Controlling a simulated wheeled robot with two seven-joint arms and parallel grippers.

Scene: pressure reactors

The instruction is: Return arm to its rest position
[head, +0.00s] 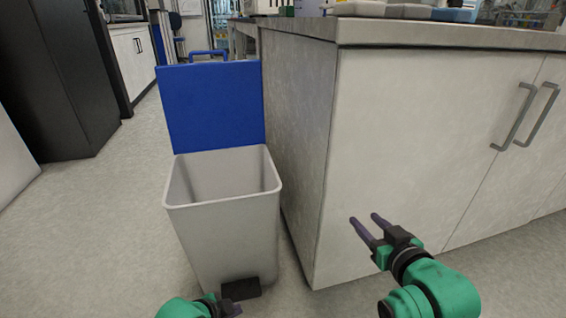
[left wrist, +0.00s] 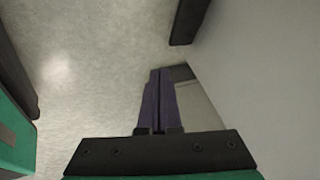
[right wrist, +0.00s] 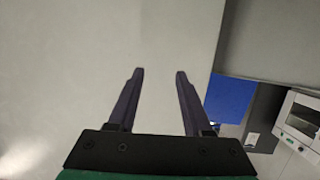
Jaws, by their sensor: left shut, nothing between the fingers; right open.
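My left gripper (head: 236,308) is low at the bottom edge of the head view, in front of the bin's foot. In the left wrist view its two purple fingers (left wrist: 158,100) are together with nothing between them. My right gripper (head: 366,225) is to the right of the bin, in front of the cabinet's pale side. In the right wrist view its fingers (right wrist: 157,85) are apart and empty. Most of my left arm is out of the head view.
A grey pedal bin (head: 225,235) stands with its blue lid (head: 210,105) raised; the visible inside looks empty. A pale cabinet (head: 420,130) with metal handles stands right of it. A black cabinet (head: 55,80) is at the left. The floor (head: 95,220) left of the bin is clear.

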